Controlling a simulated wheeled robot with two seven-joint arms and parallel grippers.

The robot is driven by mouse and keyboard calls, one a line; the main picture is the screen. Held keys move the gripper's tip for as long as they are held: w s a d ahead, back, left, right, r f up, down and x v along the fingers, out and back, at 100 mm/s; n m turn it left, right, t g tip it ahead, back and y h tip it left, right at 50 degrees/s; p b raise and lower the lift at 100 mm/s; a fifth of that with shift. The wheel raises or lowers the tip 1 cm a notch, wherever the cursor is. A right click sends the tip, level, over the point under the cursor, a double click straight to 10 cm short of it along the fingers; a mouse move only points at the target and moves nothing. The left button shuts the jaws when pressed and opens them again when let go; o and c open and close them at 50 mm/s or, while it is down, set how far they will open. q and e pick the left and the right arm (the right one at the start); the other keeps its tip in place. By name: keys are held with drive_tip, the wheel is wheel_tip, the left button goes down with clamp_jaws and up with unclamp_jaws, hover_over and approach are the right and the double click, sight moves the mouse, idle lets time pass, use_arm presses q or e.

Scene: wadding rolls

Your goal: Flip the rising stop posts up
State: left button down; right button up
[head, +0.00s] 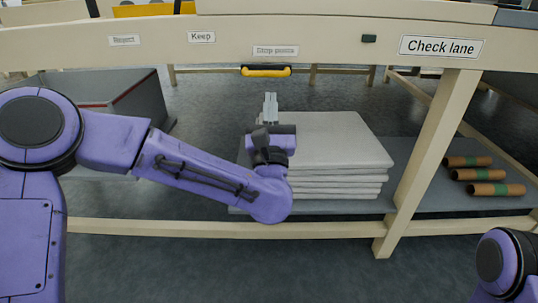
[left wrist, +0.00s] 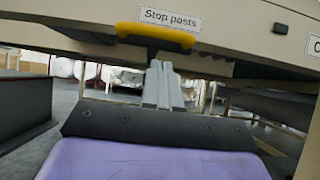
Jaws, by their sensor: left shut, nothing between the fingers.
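A yellow handle (head: 266,71) on a dark mount hangs under the table's front beam, just below the "Stop posts" label (head: 276,50). The same yellow handle (left wrist: 155,36) and label (left wrist: 171,18) show in the left wrist view. My left gripper (head: 270,97) is shut and empty, fingers pointing up, just below the handle in the head view. In the left wrist view the closed fingers (left wrist: 160,66) end just under the handle; whether they touch it I cannot tell. The stop posts themselves are not recognisable in either view. My right gripper is out of view.
The beam (head: 340,45) also carries "Reject", "Keep" and "Check lane" labels (head: 441,46) and a small dark block (head: 369,38). A table leg (head: 430,160) stands right.

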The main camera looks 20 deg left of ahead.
use_arm(q)
drive_tip(key=b+v, duration=0.1)
drive_tip(key=v, duration=0.9)
drive_tip(key=shift+s+f, duration=0.15)
drive_tip(key=shift+f, duration=0.35)
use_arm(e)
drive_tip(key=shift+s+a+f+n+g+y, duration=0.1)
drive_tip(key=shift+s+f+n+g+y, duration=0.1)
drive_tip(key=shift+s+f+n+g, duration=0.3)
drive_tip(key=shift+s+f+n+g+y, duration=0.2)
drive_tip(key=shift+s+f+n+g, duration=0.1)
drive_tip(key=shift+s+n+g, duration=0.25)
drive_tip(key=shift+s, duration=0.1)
